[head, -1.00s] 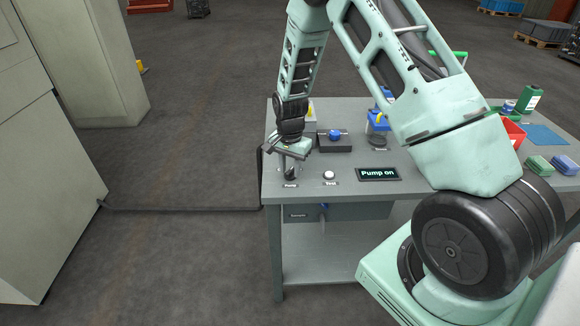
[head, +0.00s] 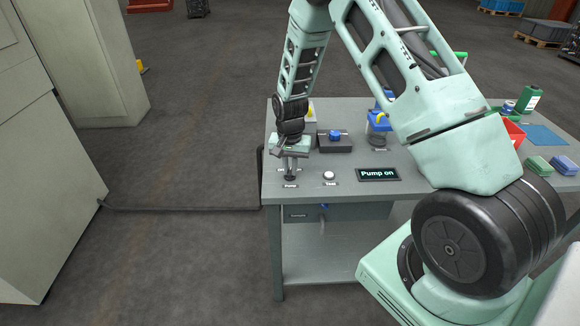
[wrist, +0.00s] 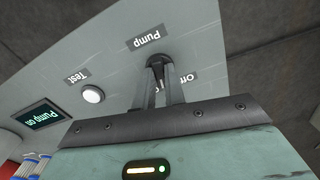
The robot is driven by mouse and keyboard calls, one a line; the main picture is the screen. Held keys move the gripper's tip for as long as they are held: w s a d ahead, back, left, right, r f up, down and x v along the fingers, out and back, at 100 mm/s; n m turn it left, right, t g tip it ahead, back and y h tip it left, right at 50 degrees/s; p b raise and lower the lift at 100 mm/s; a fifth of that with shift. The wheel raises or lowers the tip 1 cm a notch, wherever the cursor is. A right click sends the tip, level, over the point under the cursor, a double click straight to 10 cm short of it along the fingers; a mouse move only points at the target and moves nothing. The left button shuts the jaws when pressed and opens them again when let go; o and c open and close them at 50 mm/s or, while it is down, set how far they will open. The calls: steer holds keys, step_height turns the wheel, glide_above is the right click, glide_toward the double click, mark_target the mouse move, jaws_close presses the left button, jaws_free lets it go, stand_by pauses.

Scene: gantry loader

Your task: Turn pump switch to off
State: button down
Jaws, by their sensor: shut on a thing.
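The pump switch (wrist: 156,61) is a small dark knob on the grey bench top, behind its "Pump" label (wrist: 147,38) in the wrist view. My gripper (wrist: 160,80) is shut on it, with a finger at either side. An "Off" label (wrist: 187,79) shows partly beside the fingers. In the head view my gripper (head: 290,172) points down at the bench's front left corner and hides most of the switch. The display (head: 378,174) reads "Pump on", and it also shows in the wrist view (wrist: 39,118).
A white test button (head: 329,175) sits just right of the switch. A dark box with a blue knob (head: 335,140) stands behind it. The bench's (head: 400,192) left edge is close to my gripper. A red bin (head: 514,133) and sponges (head: 540,166) lie at the right.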

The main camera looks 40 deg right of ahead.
mark_target(290, 171)
steer(key=n, duration=0.4)
steer(key=shift+r+n, duration=0.1)
steer(key=shift+n, duration=0.2)
steer(key=shift+n+p, duration=0.5)
steer(key=shift+n, duration=1.4)
steer(key=c, duration=1.5)
jaws_free()
steer(key=shift+o, duration=0.2)
step_height(290, 171, up, 17)
steer(key=shift+r+b, duration=0.2)
steer(key=shift+b, duration=0.1)
steer(key=shift+a, duration=0.1)
